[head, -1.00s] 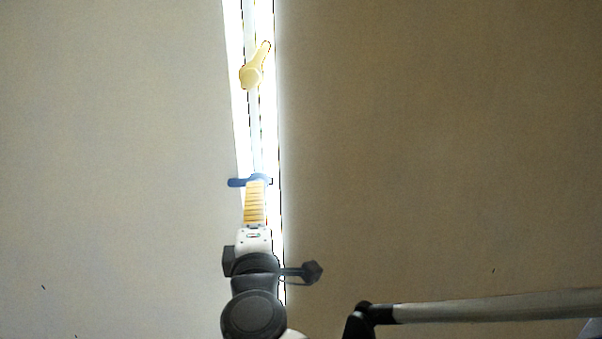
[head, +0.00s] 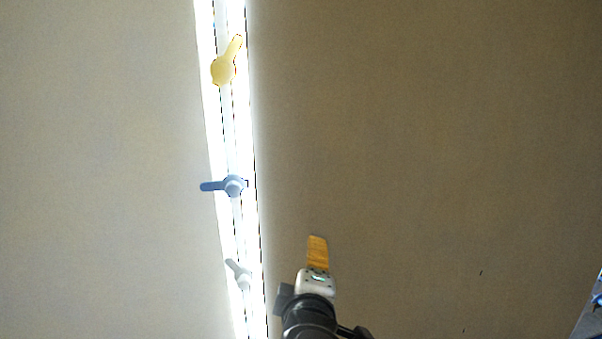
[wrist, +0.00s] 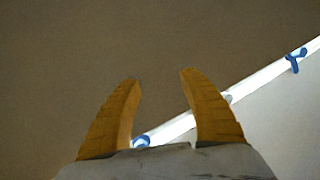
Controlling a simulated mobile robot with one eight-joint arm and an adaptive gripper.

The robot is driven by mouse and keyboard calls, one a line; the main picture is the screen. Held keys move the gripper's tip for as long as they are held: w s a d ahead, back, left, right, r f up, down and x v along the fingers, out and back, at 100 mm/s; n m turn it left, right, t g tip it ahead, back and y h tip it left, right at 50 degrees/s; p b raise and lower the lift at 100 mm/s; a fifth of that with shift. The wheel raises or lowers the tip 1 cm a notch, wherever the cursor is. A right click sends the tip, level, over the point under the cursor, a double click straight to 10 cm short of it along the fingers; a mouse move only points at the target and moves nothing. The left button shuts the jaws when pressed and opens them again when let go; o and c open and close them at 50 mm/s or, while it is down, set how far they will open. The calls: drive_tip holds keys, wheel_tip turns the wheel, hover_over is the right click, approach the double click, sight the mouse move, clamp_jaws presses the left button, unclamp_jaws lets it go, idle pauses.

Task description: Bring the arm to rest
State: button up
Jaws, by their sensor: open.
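My gripper (head: 317,248) is in the lower middle of the head view, in front of the brown panel and to the right of the bright strip. In the wrist view my gripper (wrist: 160,82) shows two orange fingers spread apart with nothing between them. The fingers are clear of the levers on the strip. My arm comes up from the bottom edge of the head view; most of it is out of frame.
A bright strip (head: 240,220) runs between a pale panel (head: 100,170) and a brown panel (head: 420,150). On it are a yellow lever (head: 223,70), a blue lever (head: 232,186) and a grey lever (head: 243,280). The brown panel area is clear.

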drive_tip(key=s+d+f+m+g+h+b, duration=0.1)
drive_tip(key=s+d+f+m+g+b, duration=0.1)
drive_tip(key=d+f+m+b, duration=0.45)
drive_tip(key=s+d+f+m+g+h+b, duration=0.1)
drive_tip(key=s+d+f+g+b, duration=0.15)
drive_tip(key=d+f, duration=0.8)
drive_tip(key=s+d+f+m+g+y+b, duration=0.1)
drive_tip(key=s+f+m+b, duration=0.2)
drive_tip(key=f+b, duration=0.2)
drive_tip(key=s+d+f+m+g+y+b, duration=0.1)
drive_tip(key=s+f+m+b, duration=0.3)
drive_tip(key=f, duration=0.5)
drive_tip(key=shift+s+d+f+g+b, duration=0.2)
drive_tip(key=shift+s+f+g+b, duration=0.15)
drive_tip(key=shift+g, duration=0.3)
drive_tip(key=shift+m, duration=0.25)
